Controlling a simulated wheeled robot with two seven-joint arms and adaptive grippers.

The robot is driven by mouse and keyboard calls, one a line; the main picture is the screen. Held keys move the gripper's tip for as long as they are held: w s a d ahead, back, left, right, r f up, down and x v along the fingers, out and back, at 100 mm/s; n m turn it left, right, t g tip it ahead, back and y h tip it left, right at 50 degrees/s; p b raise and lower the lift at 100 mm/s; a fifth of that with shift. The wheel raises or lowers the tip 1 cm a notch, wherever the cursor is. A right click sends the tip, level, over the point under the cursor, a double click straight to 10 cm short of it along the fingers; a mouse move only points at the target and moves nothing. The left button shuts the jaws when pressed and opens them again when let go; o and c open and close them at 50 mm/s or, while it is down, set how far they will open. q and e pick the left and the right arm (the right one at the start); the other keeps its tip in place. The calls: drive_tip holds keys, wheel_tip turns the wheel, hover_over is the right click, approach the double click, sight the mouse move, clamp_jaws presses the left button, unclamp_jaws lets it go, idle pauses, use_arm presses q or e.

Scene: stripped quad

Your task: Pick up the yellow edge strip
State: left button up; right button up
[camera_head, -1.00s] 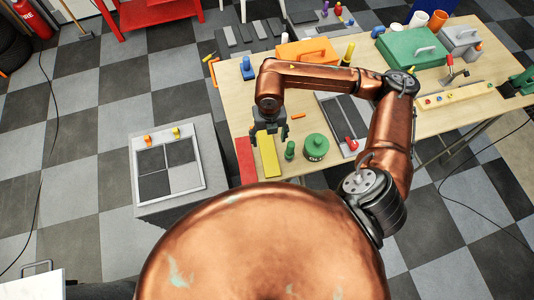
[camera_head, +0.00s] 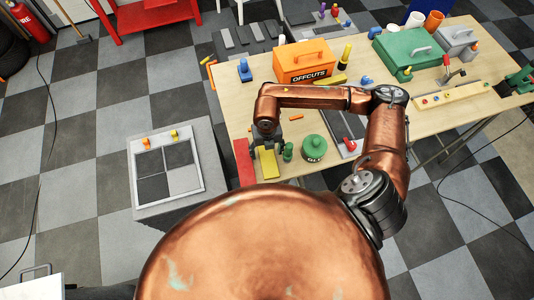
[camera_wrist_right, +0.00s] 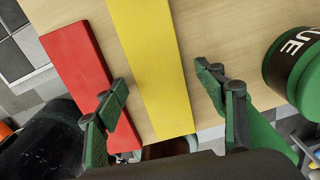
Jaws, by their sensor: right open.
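The yellow edge strip (camera_head: 267,164) lies flat on the wooden table near its front edge; my right arm covers part of it in the head view. In the right wrist view the yellow strip (camera_wrist_right: 155,65) runs between the two fingers. My right gripper (camera_head: 267,140) is open over the strip, and in the wrist view its fingers (camera_wrist_right: 165,95) stand on either side of it, apart from it. Whether the fingers are at table height I cannot tell. My left gripper is not in view.
A red strip (camera_head: 243,161) lies just left of the yellow one, close to the left finger. An orange offcuts box (camera_head: 306,62) stands farther back. A grey stand with a quartered panel (camera_head: 168,170) is left.

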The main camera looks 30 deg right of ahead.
drive_tip(key=shift+c, duration=0.2)
drive_tip(key=c, duration=1.3)
